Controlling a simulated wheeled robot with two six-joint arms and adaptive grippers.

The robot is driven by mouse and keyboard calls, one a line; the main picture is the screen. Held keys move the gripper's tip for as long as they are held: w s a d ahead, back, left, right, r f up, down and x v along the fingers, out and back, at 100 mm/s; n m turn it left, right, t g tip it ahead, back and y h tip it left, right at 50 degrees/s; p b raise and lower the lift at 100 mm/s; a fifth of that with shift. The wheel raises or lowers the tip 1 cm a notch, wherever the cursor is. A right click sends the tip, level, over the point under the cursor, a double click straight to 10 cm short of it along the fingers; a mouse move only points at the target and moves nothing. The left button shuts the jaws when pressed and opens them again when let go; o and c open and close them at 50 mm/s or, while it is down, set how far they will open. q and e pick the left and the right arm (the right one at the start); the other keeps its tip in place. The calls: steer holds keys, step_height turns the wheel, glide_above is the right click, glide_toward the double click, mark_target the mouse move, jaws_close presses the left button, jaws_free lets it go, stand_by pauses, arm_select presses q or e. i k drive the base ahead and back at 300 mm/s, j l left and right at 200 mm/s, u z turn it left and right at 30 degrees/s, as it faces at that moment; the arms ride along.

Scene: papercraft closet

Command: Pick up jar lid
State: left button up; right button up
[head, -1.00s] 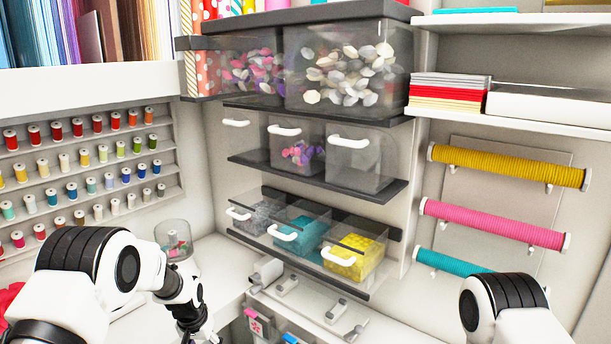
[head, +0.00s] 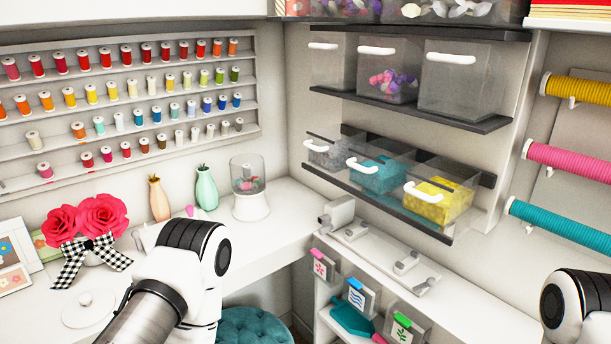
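A round white lid with a small knob (head: 88,307) lies on the white desk at the lower left of the head view. It looks like the jar lid. A clear jar-like container on a white base (head: 248,188) stands further back on the desk, with small colored pieces inside. My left arm reaches in from the lower left, just right of the lid, but its gripper is not visible. Only a joint of my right arm shows at the lower right edge, and its gripper is out of view.
A pot of red roses with a checkered bow (head: 88,225) stands behind the lid, with picture frames (head: 16,255) to its left. Two small vases (head: 206,188) stand near the wall. A teal stool (head: 252,328) sits below the desk. Bins hang at the right.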

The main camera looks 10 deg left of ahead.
mark_target(89, 307)
steer(key=u, duration=1.75)
steer(key=j, duration=0.1)
